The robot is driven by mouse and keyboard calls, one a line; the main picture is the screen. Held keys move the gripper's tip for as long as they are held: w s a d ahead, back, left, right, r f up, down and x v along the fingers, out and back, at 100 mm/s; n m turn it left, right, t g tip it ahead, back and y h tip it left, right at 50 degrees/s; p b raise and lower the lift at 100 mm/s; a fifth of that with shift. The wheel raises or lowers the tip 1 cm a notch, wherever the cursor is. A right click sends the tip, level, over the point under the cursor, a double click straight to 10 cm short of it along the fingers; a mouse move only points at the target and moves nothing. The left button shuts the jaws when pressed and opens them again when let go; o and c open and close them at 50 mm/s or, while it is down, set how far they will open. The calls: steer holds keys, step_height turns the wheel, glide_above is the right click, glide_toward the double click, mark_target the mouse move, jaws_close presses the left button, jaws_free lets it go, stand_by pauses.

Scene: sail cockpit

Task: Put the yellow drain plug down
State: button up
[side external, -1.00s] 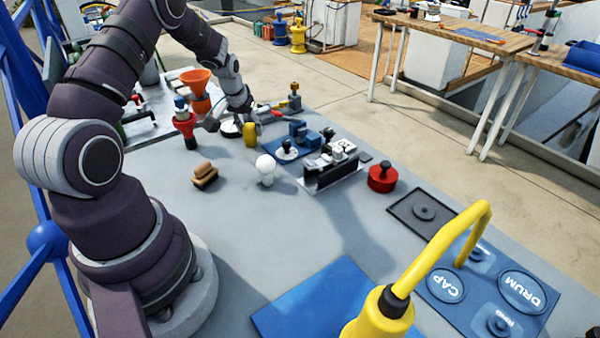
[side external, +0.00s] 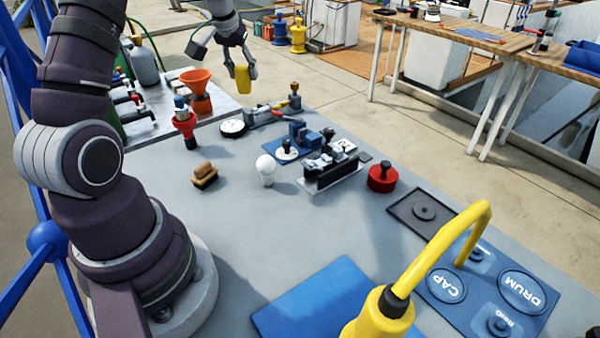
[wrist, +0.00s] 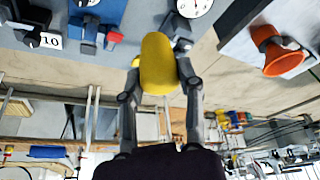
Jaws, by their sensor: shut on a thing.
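The yellow drain plug (side external: 243,79) is a short, rounded yellow piece held in the air above the far end of the grey workbench. It also shows in the wrist view (wrist: 157,64), between the two fingers. My gripper (side external: 241,72) is shut on it, with a finger on each side. In the wrist view my gripper (wrist: 158,82) covers part of the plug's lower end. The plug is clear of the bench and touches nothing but the fingers.
Below stand a white round gauge (side external: 233,128), an orange funnel (side external: 196,80), a red-and-blue fitting (side external: 184,124), a white bulb-shaped piece (side external: 266,168) and a brown brush (side external: 205,175). A blue block fixture (side external: 300,134) lies right. Bench surface (side external: 225,155) between them is bare.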

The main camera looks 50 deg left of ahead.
steer(key=shift+r, duration=0.9)
steer(key=w+d+m+h, duration=0.1)
steer(key=w+d+m, duration=0.3)
steer(key=d, duration=0.5)
steer(key=w+d+m+h, duration=0.2)
steer(key=w+d+m, duration=0.1)
steer(key=d, duration=0.5)
steer(key=s+d+m+h, duration=0.2)
steer(key=d+m, duration=0.3)
steer(key=d, duration=0.6)
steer(key=s+d+m+h, duration=0.1)
steer(key=s+d+m, duration=0.3)
steer(key=d, duration=0.8)
steer(key=shift+m, duration=0.5)
steer(key=f, duration=0.5)
steer(key=w+f, duration=0.1)
steer(key=f, duration=0.9)
steer(key=shift+w+a, duration=0.25)
steer(key=shift+f, duration=0.2)
steer(key=o, duration=1)
